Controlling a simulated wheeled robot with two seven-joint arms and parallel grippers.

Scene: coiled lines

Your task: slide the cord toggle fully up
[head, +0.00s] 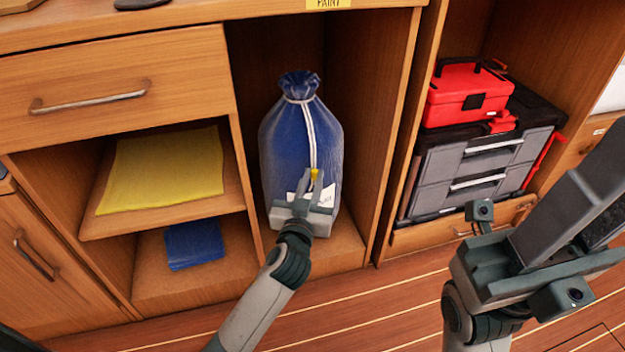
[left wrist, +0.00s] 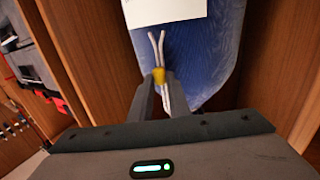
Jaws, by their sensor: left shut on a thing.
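A blue drawstring bag (head: 290,140) stands upright in the middle cupboard bay, its gathered neck at the top. A pale cord (head: 307,125) hangs from the neck down the bag's front. A small yellow toggle (head: 315,175) sits on the cord well below the neck, just above a white label. My left gripper (head: 313,186) is shut on the toggle, which shows between its fingertips in the left wrist view (left wrist: 159,76). Two cord strands (left wrist: 157,47) leave the toggle there. My right gripper (head: 590,200) is at the right, away from the bag; its finger gap is unclear.
Wooden side walls stand close on both sides of the bag. A yellow cloth (head: 165,170) and a blue cloth (head: 194,244) lie on the left shelves. A red toolbox (head: 465,95) sits on a grey drawer case (head: 480,165) at the right.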

